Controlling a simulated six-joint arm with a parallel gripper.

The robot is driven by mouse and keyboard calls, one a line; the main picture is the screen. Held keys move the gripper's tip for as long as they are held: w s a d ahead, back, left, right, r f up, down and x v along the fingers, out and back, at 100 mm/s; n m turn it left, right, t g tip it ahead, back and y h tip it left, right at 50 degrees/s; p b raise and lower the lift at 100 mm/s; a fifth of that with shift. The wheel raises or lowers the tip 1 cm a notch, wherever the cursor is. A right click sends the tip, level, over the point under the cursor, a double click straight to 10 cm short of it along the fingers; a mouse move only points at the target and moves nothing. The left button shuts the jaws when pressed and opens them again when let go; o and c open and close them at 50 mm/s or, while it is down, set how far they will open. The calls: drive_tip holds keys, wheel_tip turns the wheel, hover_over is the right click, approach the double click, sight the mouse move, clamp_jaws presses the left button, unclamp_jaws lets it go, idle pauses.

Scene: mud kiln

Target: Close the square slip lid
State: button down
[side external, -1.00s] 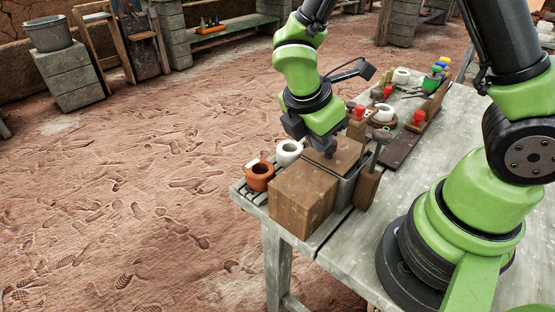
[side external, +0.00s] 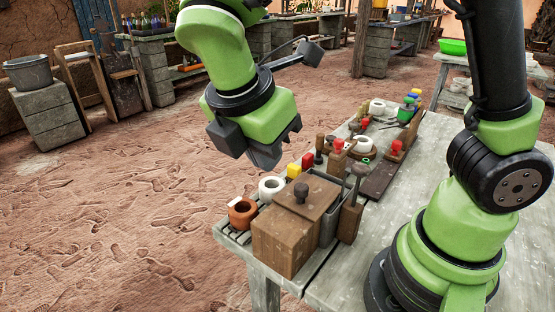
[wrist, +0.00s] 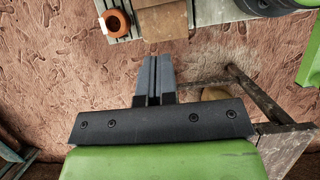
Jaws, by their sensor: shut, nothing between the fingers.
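The square lid (side external: 316,196) is a flat tan wooden board with a dark round knob. In the side view it lies over the brown wooden block (side external: 283,243) and part of the grey square slip container (side external: 327,232). Some of the container's grey rim shows beyond the lid's far and right edges, so the lid looks offset towards the block. My gripper (side external: 264,158) is shut and empty, raised above and behind the lid, apart from it. The wrist view shows its closed fingers (wrist: 157,62) over bare ground, with the wooden block (wrist: 163,22) at the top edge.
A terracotta pot (side external: 242,212) and a white pot (side external: 271,188) stand on a slatted rack left of the lid. A wooden holder with an upright tool (side external: 351,216) stands close on the right. Red-knobbed tools (side external: 397,149) and a white roll lie further back. Space above the ground is open.

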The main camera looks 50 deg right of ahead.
sight(312, 194)
drive_tip(key=f+n, duration=0.1)
drive_tip(key=f, duration=0.2)
drive_tip(key=s+d+f+n, duration=0.1)
drive_tip(key=f, duration=0.2)
drive_tip(key=s+d+f, duration=0.1)
drive_tip(key=f, duration=0.2)
drive_tip(key=shift+s+f+n+t, duration=0.1)
drive_tip(key=shift+f+n+t, duration=0.25)
drive_tip(key=shift+n+t, duration=0.05)
drive_tip(key=shift+w+d+r, duration=0.1)
drive_tip(key=shift+w+d, duration=0.1)
drive_tip(key=shift+d, duration=0.4)
drive_tip(key=shift+w+d+r, duration=0.1)
drive_tip(key=shift+w+d, duration=0.05)
drive_tip(key=shift+d, duration=0.45)
drive_tip(key=shift+w+d, duration=0.2)
drive_tip(key=shift+d, duration=0.5)
drive_tip(key=shift+d, duration=2)
